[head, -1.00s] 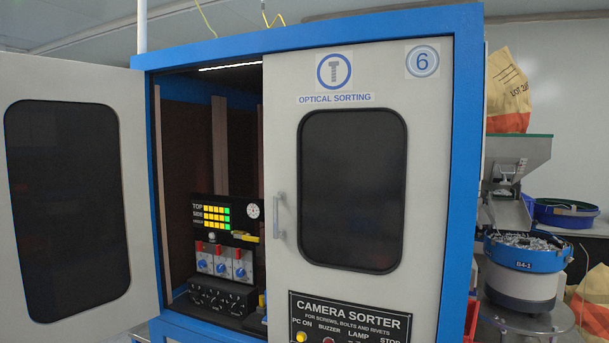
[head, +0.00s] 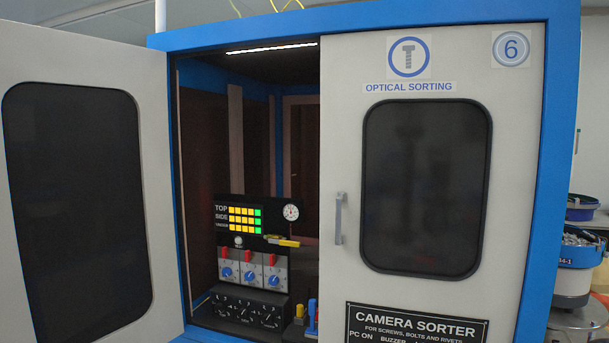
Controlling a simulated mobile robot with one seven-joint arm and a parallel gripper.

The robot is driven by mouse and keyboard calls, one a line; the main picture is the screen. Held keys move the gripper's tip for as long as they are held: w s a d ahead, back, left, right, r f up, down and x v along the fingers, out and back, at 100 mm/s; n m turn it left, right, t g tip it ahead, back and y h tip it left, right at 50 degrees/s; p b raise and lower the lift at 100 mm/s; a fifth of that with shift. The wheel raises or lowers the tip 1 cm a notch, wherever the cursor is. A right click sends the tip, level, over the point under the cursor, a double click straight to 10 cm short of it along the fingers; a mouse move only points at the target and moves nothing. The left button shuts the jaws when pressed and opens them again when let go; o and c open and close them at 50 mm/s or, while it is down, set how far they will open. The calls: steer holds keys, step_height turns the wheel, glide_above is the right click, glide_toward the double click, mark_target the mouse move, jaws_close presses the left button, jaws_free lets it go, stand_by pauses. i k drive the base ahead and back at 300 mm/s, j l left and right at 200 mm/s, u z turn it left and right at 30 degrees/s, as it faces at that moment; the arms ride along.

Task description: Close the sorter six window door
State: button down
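The sorter cabinet has a blue frame (head: 545,200) and a badge (head: 511,49) with the number 6. Its left window door (head: 157,200) is light grey with a dark rounded window (head: 77,205). That door stands swung open to the left, so the cabinet's inside shows. The right window door (head: 335,120) looks shut, with a dark window (head: 425,188) and a vertical grey handle (head: 339,218) near its left edge. No handle shows on the left door. My gripper is not in view.
Inside the opening are a panel of yellow and green lights (head: 244,218), a gauge (head: 291,212), switch boxes (head: 252,269) and black dial units (head: 248,307). A blue-rimmed bowl feeder (head: 580,254) stands at the right.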

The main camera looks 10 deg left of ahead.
mark_target(89, 246)
steer(key=j+z, duration=0.1)
steer(key=j, duration=1.05)
steer(key=k+j+z, duration=0.15)
steer(key=j, duration=0.45)
steer(key=j+z, duration=0.1)
steer(key=j, duration=0.5)
steer(key=k+j, duration=0.1)
steer(key=j, duration=0.45)
steer(key=j+z, duration=0.15)
steer(key=j, duration=0.45)
steer(key=k+j, duration=0.1)
steer(key=j, duration=0.3)
steer(key=k+j, duration=0.15)
steer(key=j, duration=0.25)
steer(key=k+j+z, duration=0.1)
steer(key=j, duration=0.3)
steer(key=k+j, duration=0.15)
steer(key=j, duration=0.25)
steer(key=i+l, duration=0.25)
steer(key=z, duration=0.05)
